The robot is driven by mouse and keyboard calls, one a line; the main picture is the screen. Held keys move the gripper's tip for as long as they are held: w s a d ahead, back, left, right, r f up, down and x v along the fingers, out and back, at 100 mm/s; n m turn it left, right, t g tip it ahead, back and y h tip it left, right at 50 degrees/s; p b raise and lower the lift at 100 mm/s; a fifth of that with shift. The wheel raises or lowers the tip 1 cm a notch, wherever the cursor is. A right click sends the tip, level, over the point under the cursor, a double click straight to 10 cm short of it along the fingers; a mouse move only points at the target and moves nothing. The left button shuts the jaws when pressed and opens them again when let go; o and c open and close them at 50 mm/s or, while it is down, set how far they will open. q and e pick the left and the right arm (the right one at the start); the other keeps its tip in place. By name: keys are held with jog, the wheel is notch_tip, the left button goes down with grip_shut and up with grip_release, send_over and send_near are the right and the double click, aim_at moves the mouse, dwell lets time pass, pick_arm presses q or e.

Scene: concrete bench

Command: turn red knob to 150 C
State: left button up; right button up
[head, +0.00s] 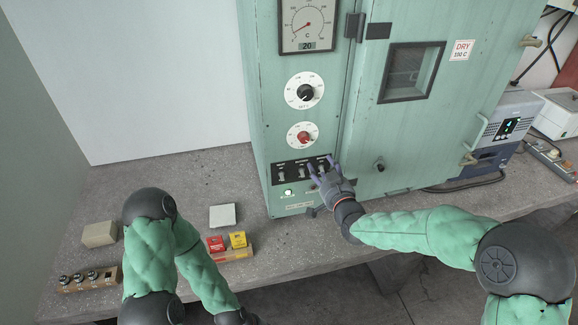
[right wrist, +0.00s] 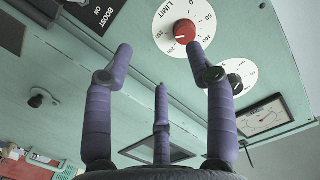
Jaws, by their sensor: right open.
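The red knob (head: 304,138) sits on a white round dial on the green oven's (head: 357,165) left panel. In the right wrist view the red knob (right wrist: 185,31) is at the top, on a dial labelled LIMIT; its exact setting is too small to read. My right gripper (head: 319,170) is open and empty, in front of the switch row just below the red knob. In the right wrist view the purple fingers of my right gripper (right wrist: 160,58) are spread apart, with the knob beyond the right finger's tip, and no contact shows. My left gripper is out of view; only its arm shows.
A black knob (head: 306,92) is above the red one, under a gauge (head: 308,24) whose display reads 20. A black switch panel (head: 301,171) lies below. Small red (head: 215,244) and yellow (head: 238,240) boxes sit on the bench. A sign (head: 461,50) reads DRY 150 C.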

aim_at(305, 140)
jog(key=shift+t+y, duration=0.3)
jog(key=shift+t, duration=0.1)
jog(key=w+a+r, duration=0.1)
jog(key=w, duration=0.2)
jog(key=w+a+b, duration=0.1)
jog(key=w+a, duration=0.1)
jog(key=w, duration=0.1)
jog(key=w+a+r, duration=0.1)
jog(key=w+a, duration=0.1)
jog(key=w, duration=0.1)
jog(key=shift+w+a+r, duration=0.2)
jog(key=shift+w+r, duration=0.1)
jog(key=shift+r, duration=0.05)
grip_shut()
